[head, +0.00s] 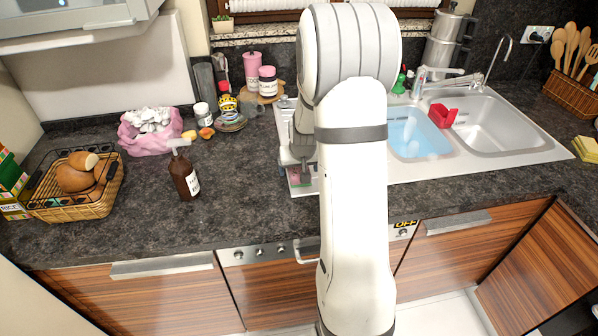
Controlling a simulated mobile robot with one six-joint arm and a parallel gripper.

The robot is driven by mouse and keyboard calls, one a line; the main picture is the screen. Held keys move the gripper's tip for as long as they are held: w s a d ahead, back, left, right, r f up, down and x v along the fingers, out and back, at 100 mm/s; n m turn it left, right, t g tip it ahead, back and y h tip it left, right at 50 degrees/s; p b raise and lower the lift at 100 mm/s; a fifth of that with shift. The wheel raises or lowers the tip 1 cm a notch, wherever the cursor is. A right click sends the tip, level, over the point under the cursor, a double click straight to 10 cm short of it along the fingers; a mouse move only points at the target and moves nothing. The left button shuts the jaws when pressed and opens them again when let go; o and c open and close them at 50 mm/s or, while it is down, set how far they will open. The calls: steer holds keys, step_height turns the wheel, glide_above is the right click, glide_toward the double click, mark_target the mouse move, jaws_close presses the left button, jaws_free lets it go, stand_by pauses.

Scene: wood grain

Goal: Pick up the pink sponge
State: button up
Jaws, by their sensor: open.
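My gripper (299,168) is open and points down over the left end of the sink unit, just left of my arm. A small pink patch (294,178), which looks like the pink sponge, shows right at the fingertips on the light drainboard. The gripper and arm hide most of that spot. I cannot tell whether the fingers are around the sponge or only above it.
A brown pump bottle (185,175) stands left of the gripper. A bread basket (112,190), a pink bag (133,143) and pink jars (267,82) stand farther left and back. The double sink (500,125) holds a red item (443,116). The front counter is clear.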

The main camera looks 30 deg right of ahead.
mark_target(299, 169)
steer(key=shift+f+b, duration=0.25)
steer(key=shift+b, duration=0.15)
steer(key=shift+c, duration=0.4)
steer(key=c, duration=1)
steer(key=shift+r+p, duration=0.45)
steer(key=shift+p, duration=0.2)
step_height(299, 169, up, 10)
steer(key=shift+f+b, duration=0.2)
steer(key=shift+b, duration=0.65)
